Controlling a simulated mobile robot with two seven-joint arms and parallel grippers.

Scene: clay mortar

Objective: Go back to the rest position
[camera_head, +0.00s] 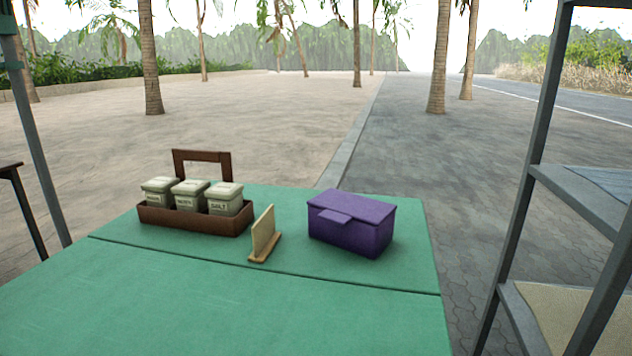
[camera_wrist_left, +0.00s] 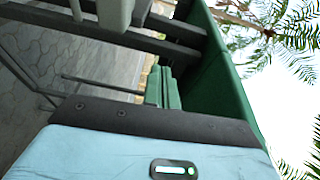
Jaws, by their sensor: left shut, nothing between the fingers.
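My left gripper (camera_wrist_left: 124,16) shows in part at the top edge of the left wrist view. Its pale fingers are shut with nothing between them. Neither gripper shows in the head view, and my right gripper is in no view. The green table (camera_head: 210,300) fills the lower part of the head view, with no arm over it.
On the table stand a brown caddy (camera_head: 190,222) with three lidded jars (camera_head: 190,193), a small wooden stand (camera_head: 264,236) and a purple box (camera_head: 352,222), its lid closed. A metal shelf rack (camera_head: 580,195) is at the right. The table's front is clear.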

